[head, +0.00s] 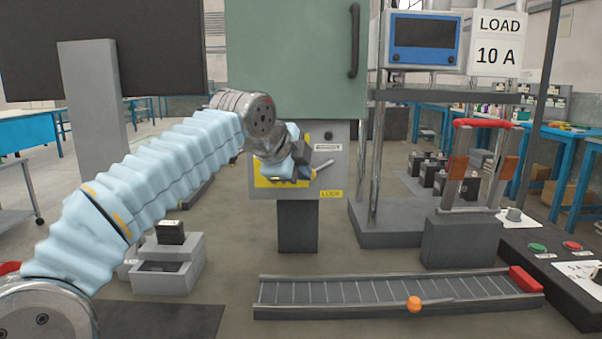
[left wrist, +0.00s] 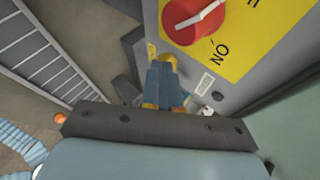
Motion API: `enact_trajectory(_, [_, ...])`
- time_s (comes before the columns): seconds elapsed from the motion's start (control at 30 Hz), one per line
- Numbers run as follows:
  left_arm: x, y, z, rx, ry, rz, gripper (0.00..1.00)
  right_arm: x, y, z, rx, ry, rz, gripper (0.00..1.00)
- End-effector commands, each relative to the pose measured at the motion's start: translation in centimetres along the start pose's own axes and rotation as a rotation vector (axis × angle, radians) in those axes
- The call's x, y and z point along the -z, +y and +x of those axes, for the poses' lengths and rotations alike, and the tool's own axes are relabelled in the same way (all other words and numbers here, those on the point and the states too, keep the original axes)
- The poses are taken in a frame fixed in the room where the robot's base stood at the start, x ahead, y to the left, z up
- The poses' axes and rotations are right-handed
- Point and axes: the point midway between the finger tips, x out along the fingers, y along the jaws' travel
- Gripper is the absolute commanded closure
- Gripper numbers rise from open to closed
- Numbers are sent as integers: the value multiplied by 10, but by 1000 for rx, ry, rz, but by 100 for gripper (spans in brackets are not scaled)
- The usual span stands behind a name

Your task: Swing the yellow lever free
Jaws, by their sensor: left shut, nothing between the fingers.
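A grey box (head: 338,150) with a yellow plate stands on a dark post, with a yellow LOCK label at its lower right. A slim pale lever (head: 325,166) slants at its right side, above that label; I cannot tell whether it is yellow. My left gripper (head: 300,168) is in front of the box, close to the lever, and hides much of the plate. The left wrist view shows a red knob (left wrist: 190,18) with a white pointer on the yellow plate. There the blue fingers (left wrist: 165,75) are shut and empty; contact cannot be told. My right gripper is out of view.
A roller track (head: 380,291) with an orange ball handle (head: 413,303) lies in front. A green cabinet (head: 295,60) is directly above the box. A control desk (head: 545,265) with buttons stands at right, a grey block (head: 165,262) at left.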

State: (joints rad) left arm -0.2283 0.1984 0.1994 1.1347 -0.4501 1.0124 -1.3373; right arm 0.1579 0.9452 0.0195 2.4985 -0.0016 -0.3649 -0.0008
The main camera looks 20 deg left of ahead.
Motion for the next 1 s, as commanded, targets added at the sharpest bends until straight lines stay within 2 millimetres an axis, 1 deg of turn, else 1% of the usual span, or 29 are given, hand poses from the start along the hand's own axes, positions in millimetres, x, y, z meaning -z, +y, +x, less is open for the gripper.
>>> enact_trajectory(0.27, [-3,14,10,59,82,-99,100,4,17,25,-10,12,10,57])
enact_trajectory(0.47, [-2,26,22,133,190,-226,100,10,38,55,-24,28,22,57])
enact_trajectory(0.7, [3,36,33,227,326,-385,100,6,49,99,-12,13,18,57])
enact_trajectory(0.8, [6,38,37,266,381,-450,100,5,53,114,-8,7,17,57])
enact_trajectory(0.93, [10,40,41,313,450,-533,100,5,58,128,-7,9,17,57])
enact_trajectory(1.0, [14,39,42,312,450,-527,100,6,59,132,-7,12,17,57])
